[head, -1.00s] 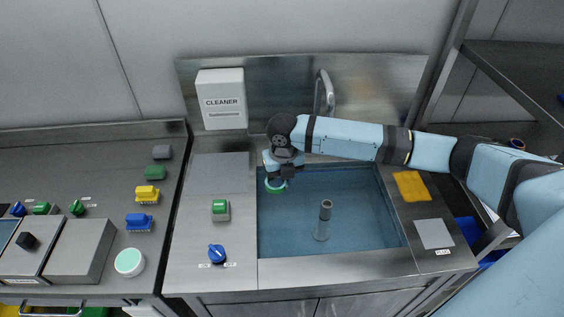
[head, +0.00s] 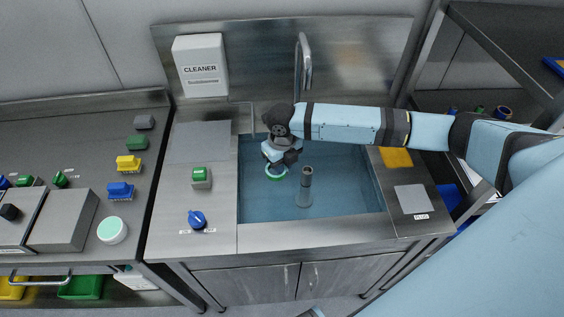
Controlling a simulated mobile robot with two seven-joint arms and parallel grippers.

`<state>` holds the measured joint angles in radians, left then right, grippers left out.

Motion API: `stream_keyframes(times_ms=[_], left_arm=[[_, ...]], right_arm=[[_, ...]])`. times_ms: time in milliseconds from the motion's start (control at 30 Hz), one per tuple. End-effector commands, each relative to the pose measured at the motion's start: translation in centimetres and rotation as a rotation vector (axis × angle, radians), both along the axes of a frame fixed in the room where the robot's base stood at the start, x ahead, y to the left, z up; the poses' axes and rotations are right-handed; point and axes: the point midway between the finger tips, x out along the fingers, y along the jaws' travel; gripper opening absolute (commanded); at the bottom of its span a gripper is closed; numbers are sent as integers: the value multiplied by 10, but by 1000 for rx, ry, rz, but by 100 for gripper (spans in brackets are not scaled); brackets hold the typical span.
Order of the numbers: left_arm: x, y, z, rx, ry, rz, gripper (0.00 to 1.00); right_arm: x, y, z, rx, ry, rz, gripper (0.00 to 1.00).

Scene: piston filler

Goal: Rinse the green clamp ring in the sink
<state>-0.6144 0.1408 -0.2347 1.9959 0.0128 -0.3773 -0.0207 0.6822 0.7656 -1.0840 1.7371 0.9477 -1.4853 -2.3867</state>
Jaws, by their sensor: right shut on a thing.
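The green clamp ring (head: 276,173) is a small green ring over the left part of the sink basin (head: 345,190). My right gripper (head: 278,162) is shut on it and holds it from above. I cannot tell whether the ring is in the water or just above it. The basin looks filled with bluish water. A grey upright standpipe (head: 305,188) stands in it, just right of the ring. The faucet (head: 304,65) rises behind the basin, partly hidden by my right arm. My left gripper is not in view.
Left of the basin are a green button box (head: 201,178) and a blue knob (head: 197,219). A cleaner box (head: 201,66) hangs on the backsplash. A yellow cloth (head: 396,157) and a grey plate (head: 412,199) lie right of the basin. Several brushes stand on the left counter (head: 60,145).

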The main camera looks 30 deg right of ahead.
Motion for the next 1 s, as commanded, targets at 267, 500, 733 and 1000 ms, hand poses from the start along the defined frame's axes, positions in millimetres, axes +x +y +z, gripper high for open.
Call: stream_keyframes(times_ms=[267, 500, 733, 1000], left_arm=[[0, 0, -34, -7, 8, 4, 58], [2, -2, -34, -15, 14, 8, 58], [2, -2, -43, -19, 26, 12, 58], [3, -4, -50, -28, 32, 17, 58]], right_arm=[[0, 0, -34, 0, -1, 0, 0], [0, 0, -54, 0, 0, 0, 0], [0, 0, -77, 1, 0, -1, 0], [0, 1, -104, 1, 1, -1, 0]])
